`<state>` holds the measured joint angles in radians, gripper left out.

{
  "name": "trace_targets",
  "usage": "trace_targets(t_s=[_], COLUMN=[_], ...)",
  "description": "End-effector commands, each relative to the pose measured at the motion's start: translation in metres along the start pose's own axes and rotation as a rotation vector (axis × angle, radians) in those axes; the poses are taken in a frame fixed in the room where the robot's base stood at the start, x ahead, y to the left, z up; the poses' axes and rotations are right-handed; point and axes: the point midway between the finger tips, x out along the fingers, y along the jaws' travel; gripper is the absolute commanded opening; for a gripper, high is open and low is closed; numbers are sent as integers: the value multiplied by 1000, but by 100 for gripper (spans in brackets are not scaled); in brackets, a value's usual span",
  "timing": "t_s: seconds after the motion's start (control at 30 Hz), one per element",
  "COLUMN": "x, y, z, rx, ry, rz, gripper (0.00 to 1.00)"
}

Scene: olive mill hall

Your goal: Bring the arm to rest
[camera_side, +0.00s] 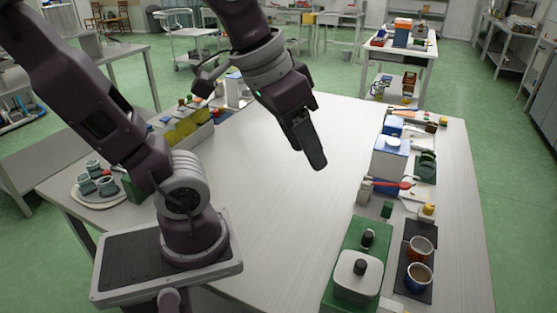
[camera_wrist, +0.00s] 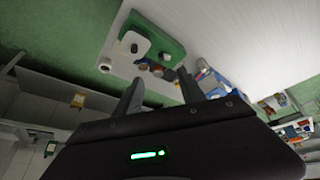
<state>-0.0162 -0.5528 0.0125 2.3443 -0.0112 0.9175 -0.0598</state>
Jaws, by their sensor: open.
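My gripper (camera_side: 314,150) hangs in the air above the bare middle of the table (camera_side: 305,215), pointing down and slightly right in the side view. In the wrist view its two fingers (camera_wrist: 160,92) stand apart with nothing held between them. Beyond the fingers the wrist view shows the green and white container and other items on the table, at a distance. In the side view the fingers overlap, so the gap between them is hidden there.
On the right stand a green tray with a white lidded container (camera_side: 357,272), two cups on a dark mat (camera_side: 417,228) and a blue-white box (camera_side: 390,155). On the left are a plate with several cups (camera_side: 98,203) and a yellow-green box row (camera_side: 188,127). The table's middle is clear.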

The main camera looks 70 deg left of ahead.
Motion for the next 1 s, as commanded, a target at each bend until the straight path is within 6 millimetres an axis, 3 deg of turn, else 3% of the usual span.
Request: trace_targets(t_s=[0.03,0.1,0.2,1.0], x=[-2,-1,0,0], y=[0,0,-1,-1], z=[19,38,49,49], rx=[35,73,97,95], ry=[27,49,60,59], rz=[1,1,-1,-1], gripper=[47,47,47,47])
